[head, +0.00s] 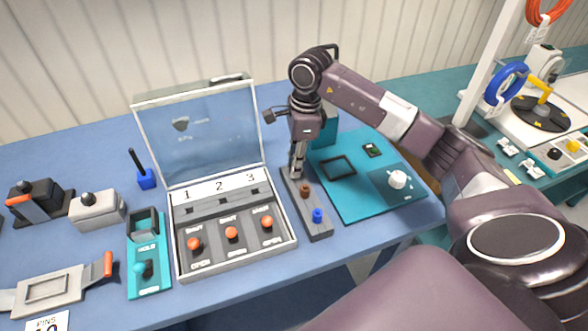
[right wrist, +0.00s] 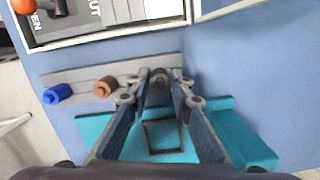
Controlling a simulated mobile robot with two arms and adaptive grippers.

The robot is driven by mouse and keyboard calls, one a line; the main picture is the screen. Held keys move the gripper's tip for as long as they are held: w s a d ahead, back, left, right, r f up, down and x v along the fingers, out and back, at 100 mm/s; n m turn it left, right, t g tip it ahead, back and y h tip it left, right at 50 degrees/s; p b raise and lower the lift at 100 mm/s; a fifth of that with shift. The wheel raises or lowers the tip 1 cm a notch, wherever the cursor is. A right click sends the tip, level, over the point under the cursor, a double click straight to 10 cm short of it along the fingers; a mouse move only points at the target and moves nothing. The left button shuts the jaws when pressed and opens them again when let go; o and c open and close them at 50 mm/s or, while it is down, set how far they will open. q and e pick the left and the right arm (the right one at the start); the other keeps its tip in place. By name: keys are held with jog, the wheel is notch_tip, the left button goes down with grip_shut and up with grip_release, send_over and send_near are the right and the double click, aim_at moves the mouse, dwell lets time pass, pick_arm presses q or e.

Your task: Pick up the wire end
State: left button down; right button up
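My right gripper (head: 295,174) points down at the far end of a narrow grey strip (head: 318,228) on the blue table. In the right wrist view the gripper (right wrist: 160,78) has its fingers apart, with a grey round peg (right wrist: 160,82) showing between the tips. Whether the fingers touch that peg I cannot tell. A brown peg (head: 305,191) and a blue peg (head: 317,215) stand on the same strip, outside the fingers. I cannot make out a loose wire end in either view. My left gripper is not in view.
A case with its clear lid (head: 200,130) raised and several orange knobs stands left of the strip. A teal board (head: 350,205) with a white knob (head: 397,179) lies to the right. Blue coil (head: 505,84) and orange coil (head: 546,12) are farther right.

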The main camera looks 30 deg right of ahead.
grip_shut()
jog(key=shift+r, duration=0.15)
